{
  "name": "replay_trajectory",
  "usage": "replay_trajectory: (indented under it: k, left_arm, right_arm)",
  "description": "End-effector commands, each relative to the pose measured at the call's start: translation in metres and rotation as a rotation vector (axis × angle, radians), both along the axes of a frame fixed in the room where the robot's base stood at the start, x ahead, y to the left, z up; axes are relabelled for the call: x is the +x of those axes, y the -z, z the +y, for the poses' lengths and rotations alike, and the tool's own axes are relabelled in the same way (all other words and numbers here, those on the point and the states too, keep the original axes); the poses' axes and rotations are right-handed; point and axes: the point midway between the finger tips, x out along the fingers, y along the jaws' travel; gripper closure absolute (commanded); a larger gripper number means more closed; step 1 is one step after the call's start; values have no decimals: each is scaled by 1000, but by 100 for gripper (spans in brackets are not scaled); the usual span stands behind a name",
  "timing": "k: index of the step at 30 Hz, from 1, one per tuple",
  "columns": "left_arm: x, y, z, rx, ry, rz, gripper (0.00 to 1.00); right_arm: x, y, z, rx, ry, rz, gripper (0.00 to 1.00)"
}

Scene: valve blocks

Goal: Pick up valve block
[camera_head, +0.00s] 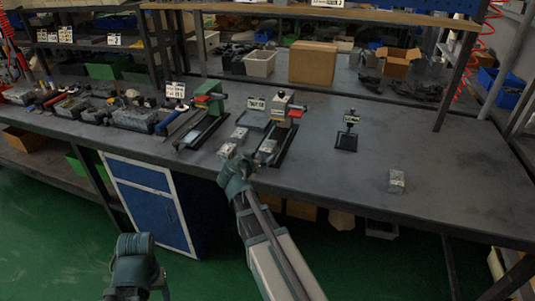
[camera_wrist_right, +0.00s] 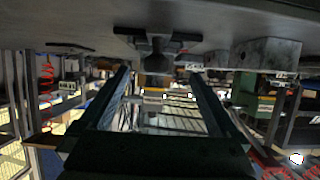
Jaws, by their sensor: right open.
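Small grey metal valve blocks lie on the dark workbench (camera_head: 350,175). Two of them, a far block (camera_head: 239,133) and a near block (camera_head: 227,150), sit left of the red-and-black press stand. Another block (camera_head: 267,146) is at the base of that stand, and a lone block (camera_head: 396,180) lies to the right. My right gripper (camera_head: 242,162) is at the bench's front edge, close to the near blocks. In the upside-down wrist view its two fingers (camera_wrist_right: 163,75) are apart with nothing between them. A grey block (camera_wrist_right: 268,53) shows beyond them.
A green press stand (camera_head: 208,105) and the red-and-black one (camera_head: 281,108) stand behind the blocks. A small black stand (camera_head: 347,137) is to the right. Boxes (camera_head: 313,62) and bins line the back. The bench's right front is mostly clear.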

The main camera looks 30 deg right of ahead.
Motion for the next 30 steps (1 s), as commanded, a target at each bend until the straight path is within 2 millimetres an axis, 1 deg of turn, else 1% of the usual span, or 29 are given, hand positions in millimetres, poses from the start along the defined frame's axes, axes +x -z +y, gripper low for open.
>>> replay_trajectory:
  k: [1,8,11,17,21,29,30]
  left_arm:
    - [0,2,0,0,0,0,38]
    - [0,2,0,0,0,0,38]
    - [0,4,0,0,0,0,38]
    - [0,10,0,0,0,0,38]
    - [0,18,0,0,0,0,38]
    - [0,17,0,0,0,0,38]
    - [0,17,0,0,0,0,38]
  right_arm:
    - [3,2,-3,0,0,0,3]
    - [4,2,-5,0,-1,0,3]
    - [7,4,-9,-1,0,1,3]
    - [21,10,-31,0,1,0,3]
    - [32,18,-44,-1,1,1,3]
    - [32,17,-46,0,-1,0,3]
    - [32,17,-46,0,-1,0,10]
